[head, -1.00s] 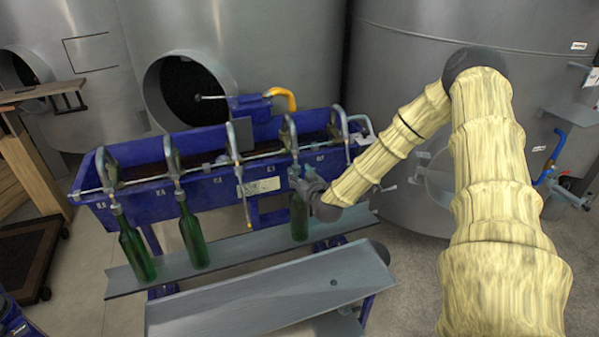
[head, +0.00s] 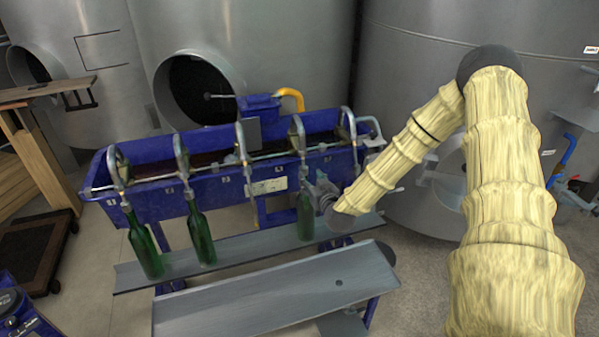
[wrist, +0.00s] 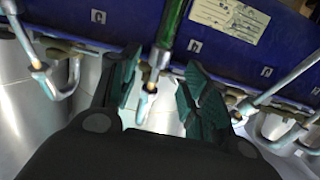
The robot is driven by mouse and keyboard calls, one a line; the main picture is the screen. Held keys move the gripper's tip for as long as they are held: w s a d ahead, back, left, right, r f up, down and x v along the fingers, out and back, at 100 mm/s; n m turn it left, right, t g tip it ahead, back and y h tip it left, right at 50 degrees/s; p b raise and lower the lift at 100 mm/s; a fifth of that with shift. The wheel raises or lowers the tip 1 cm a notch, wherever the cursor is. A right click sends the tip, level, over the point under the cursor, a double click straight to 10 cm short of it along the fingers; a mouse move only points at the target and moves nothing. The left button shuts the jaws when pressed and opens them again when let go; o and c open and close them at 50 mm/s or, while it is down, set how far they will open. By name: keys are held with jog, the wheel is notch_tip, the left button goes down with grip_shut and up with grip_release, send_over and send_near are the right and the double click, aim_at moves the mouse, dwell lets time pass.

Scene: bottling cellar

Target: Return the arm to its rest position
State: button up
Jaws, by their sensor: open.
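My gripper (head: 322,192) is at the right part of the blue bottle filler (head: 225,190), just right of a green bottle (head: 306,222) under a spout. In the wrist view, its two dark fingers (wrist: 160,88) stand apart with nothing held between them. The green bottle neck (wrist: 172,22) shows beyond the fingertips, at the spout (wrist: 150,88). My arm rises from the gripper to a raised elbow, then comes down toward me at the right of the head view.
Two more green bottles (head: 145,250) (head: 201,238) stand on the grey shelf (head: 245,250) at left. A lower grey plate (head: 270,297) lies in front. Large steel tanks stand behind. A wooden table (head: 45,92) is at far left.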

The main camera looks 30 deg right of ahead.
jog(key=s+a+f+n+g+y+b, duration=0.15)
jog(key=s+a+f+g, duration=0.25)
jog(key=s+a+f, duration=0.55)
jog(key=s+a+f+n+g+y+b, duration=0.1)
jog(key=s+a+f+g+y, duration=0.25)
jog(key=s+a+f, duration=0.55)
jog(key=s+a+f+g+b, duration=0.1)
jog(key=s+a+f+g, duration=0.1)
jog(key=s, duration=0.6)
jog(key=s+a+f+g+h+b, duration=0.1)
jog(key=s+a+f+g, duration=0.2)
jog(key=s, duration=0.6)
jog(key=s+a+f+g+b, duration=0.1)
jog(key=s+a+f+g, duration=0.1)
jog(key=s+f, duration=0.4)
jog(key=s+g, duration=0.1)
jog(key=s, duration=0.2)
jog(key=shift+a+f, duration=0.25)
jog(key=shift+a, duration=0.15)
